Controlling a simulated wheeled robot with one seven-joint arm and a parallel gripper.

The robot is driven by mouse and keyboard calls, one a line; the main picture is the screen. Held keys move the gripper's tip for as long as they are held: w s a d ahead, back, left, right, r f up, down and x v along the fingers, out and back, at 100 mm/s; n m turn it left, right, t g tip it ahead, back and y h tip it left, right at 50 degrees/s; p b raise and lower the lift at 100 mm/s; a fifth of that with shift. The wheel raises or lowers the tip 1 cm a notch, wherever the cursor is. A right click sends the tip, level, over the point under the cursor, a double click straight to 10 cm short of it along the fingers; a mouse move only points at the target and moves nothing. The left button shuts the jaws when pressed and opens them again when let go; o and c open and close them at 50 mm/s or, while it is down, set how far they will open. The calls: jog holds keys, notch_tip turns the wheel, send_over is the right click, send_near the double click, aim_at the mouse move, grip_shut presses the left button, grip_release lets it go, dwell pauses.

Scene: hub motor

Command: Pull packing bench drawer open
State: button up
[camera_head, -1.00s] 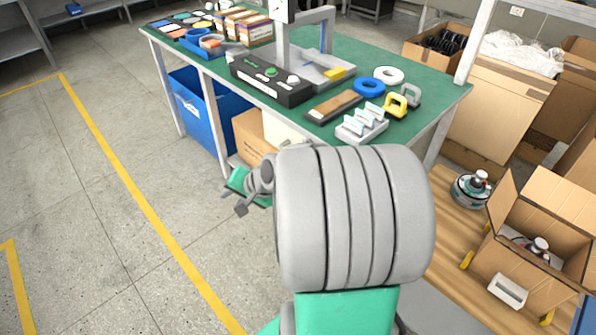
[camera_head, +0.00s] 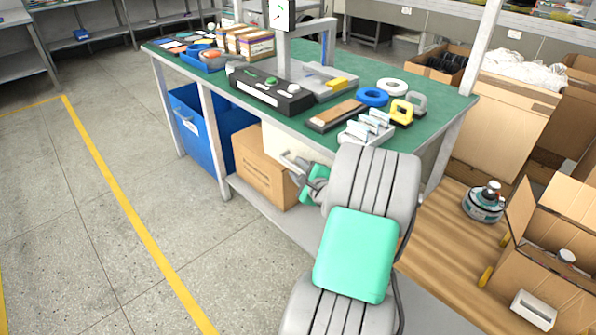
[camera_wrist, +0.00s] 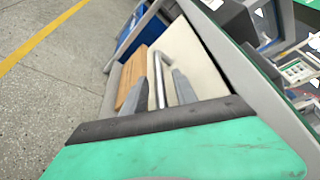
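The packing bench (camera_head: 345,118) has a green top. Its drawer is a cream front (camera_head: 280,138) below the top, beside a cardboard box; my arm hides part of it. In the wrist view the drawer front (camera_wrist: 196,62) carries a grey bar handle (camera_wrist: 158,75). My gripper (camera_wrist: 161,88) has its two fingers apart, with the handle bar between them. A gap shows on each side of the bar, so I cannot see firm contact. In the head view my gripper (camera_head: 297,172) is at the drawer front, partly hidden by my own arm.
A blue bin (camera_head: 203,130) and a cardboard box (camera_head: 262,167) sit under the bench. Tapes, a scale and boxes lie on its top. Open cartons (camera_head: 550,235) and a round motor (camera_head: 484,203) are at the right. The floor left is clear.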

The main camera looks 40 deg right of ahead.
grip_shut()
dwell(0.3)
dwell(1.1)
